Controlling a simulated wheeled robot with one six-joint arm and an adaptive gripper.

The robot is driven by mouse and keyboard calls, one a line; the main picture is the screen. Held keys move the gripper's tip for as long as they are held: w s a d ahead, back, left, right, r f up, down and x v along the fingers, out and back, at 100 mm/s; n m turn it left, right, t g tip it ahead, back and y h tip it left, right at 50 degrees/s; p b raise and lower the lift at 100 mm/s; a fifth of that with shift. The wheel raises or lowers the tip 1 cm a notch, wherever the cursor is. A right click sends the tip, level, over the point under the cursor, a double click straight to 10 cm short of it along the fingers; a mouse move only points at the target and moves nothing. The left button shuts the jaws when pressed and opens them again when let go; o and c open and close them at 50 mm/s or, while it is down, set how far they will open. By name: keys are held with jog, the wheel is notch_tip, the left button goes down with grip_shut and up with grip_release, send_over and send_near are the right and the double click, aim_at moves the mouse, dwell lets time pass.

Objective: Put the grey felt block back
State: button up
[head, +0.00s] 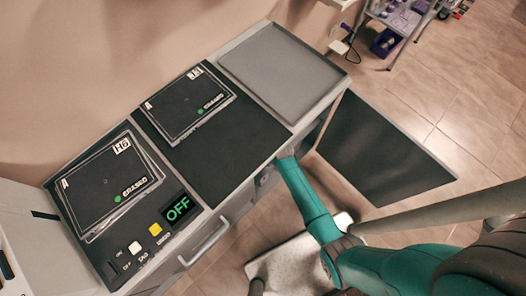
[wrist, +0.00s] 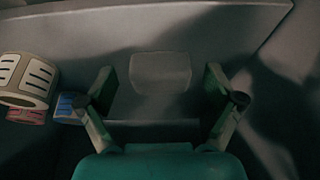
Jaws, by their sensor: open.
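A grey block with rounded corners, which looks like the felt block (wrist: 160,72), shows dimly at the middle of the wrist view. My gripper (wrist: 158,88) is open, with one finger to the left and one to the right of the block. The fingers look apart from it, and I cannot tell how far ahead it lies. In the head view my teal arm reaches to the cabinet front beneath the bench top, and the gripper and block are hidden there.
A roll of striped labels (wrist: 27,80) and a blue item (wrist: 70,107) lie left of my gripper. A dark door panel (head: 380,150) stands open right of my arm. On the bench are two black pads marked ERASED (head: 105,185), an OFF display (head: 178,208) and a grey tray (head: 282,70).

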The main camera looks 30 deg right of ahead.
jog(key=s+d, duration=0.3)
jog(key=s, duration=0.8)
jog(key=shift+s+d+r, duration=0.15)
jog(key=shift+s+d, duration=0.05)
jog(key=shift+d, duration=0.2)
jog(key=s+a+r+m+t+h, duration=0.25)
jog(key=s+r+t, duration=0.25)
jog(key=s+r, duration=0.9)
jog(key=s+a+r+t, duration=0.1)
jog(key=s+r+t, duration=0.2)
jog(key=r, duration=1.1)
jog(key=s+r+m+t+y, duration=0.1)
jog(key=s+r, duration=0.4)
jog(key=r, duration=1)
jog(key=shift+a+r+t, duration=0.2)
jog(key=shift+a+t, duration=0.2)
jog(key=shift+t, duration=0.5)
jog(key=shift+s, duration=0.1)
